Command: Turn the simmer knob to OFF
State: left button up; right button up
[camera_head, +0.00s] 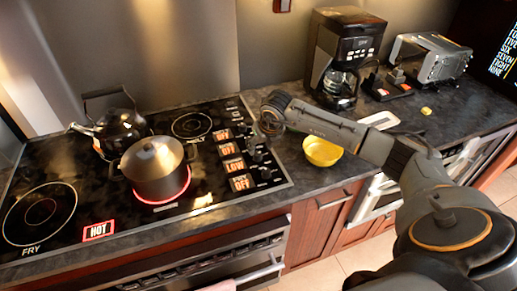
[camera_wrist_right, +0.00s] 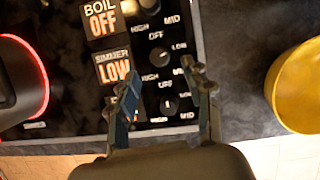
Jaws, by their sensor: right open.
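The simmer knob (camera_wrist_right: 158,55) is a small dark knob on the black stove panel, beside the lit SIMMER display (camera_wrist_right: 113,66), which reads LOW. That LOW display also shows in the head view (camera_head: 233,165). My right gripper (camera_wrist_right: 162,66) is open and empty. In the right wrist view its fingertips lie left and right of the simmer knob; I cannot tell how far above the panel they are. In the head view my right gripper (camera_head: 268,124) hangs over the stove's right edge, near the knob column. My left gripper is not in view.
The BOIL display (camera_wrist_right: 102,18) reads OFF, and another knob (camera_wrist_right: 169,103) sits below the simmer knob. A pot (camera_head: 152,172) stands on a glowing burner, with a kettle (camera_head: 122,128) behind it. A yellow bowl (camera_head: 322,151) and a coffee maker (camera_head: 343,55) stand right of the stove.

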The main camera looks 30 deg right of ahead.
aim_at(258, 154)
jog(key=shift+p+x, duration=0.45)
jog(key=shift+x, duration=2.2)
jog(key=shift+a, duration=0.1)
grip_shut()
